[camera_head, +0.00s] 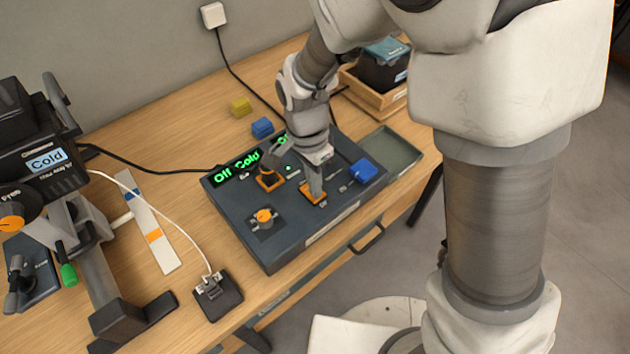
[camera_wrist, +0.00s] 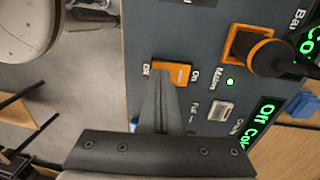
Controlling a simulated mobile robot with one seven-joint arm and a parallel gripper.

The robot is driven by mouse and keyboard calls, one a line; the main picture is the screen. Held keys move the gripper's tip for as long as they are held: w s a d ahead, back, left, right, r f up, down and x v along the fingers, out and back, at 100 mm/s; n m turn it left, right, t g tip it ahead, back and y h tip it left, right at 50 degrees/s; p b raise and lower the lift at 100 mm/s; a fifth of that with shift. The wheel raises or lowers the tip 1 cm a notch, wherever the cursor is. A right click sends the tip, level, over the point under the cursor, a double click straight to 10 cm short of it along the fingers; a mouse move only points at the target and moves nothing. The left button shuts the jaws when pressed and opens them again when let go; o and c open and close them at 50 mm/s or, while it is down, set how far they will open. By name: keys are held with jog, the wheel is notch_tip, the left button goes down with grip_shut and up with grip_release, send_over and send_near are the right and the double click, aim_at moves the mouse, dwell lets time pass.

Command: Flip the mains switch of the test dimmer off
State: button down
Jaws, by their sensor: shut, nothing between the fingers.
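The dark dimmer console (camera_head: 245,225) lies on the wooden table, with green displays reading "Off" and "Cold" at its back edge. The orange mains switch (camera_wrist: 180,70) is set in its panel, between the labels "Off" on the left and "On" on the right in the wrist view. It also shows in the head view (camera_head: 306,194). My gripper (camera_wrist: 161,75) is shut and empty, its fingertips at the switch's Off-side end and covering part of it. Whether they touch it, and which way the rocker is tilted, I cannot tell. A small green light (camera_wrist: 230,81) glows beside the "Mains" label.
An orange-framed lever (camera_head: 268,178), an orange knob (camera_head: 265,216) and a blue block (camera_head: 363,171) are on the console around my gripper. A grey tray (camera_head: 405,150) lies to the right. Loose blocks lie behind.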

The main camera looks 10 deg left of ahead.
jog(key=shift+s+d+f, duration=0.1)
jog(key=shift+f, duration=0.2)
jog(key=shift+w+a+r, duration=0.25)
jog(key=shift+w+a, duration=0.1)
jog(key=shift+a, duration=0.05)
jog(key=shift+w+a, duration=0.2)
jog(key=shift+a, duration=0.05)
jog(key=shift+r, duration=0.15)
jog(key=shift+d+r+p, duration=0.15)
jog(key=shift+r+p, duration=0.45)
jog(key=shift+p, duration=0.15)
notch_tip(320, 180, up, 12)
jog(key=s+d+p, duration=0.1)
jog(key=p, duration=0.1)
jog(key=shift+r, duration=0.2)
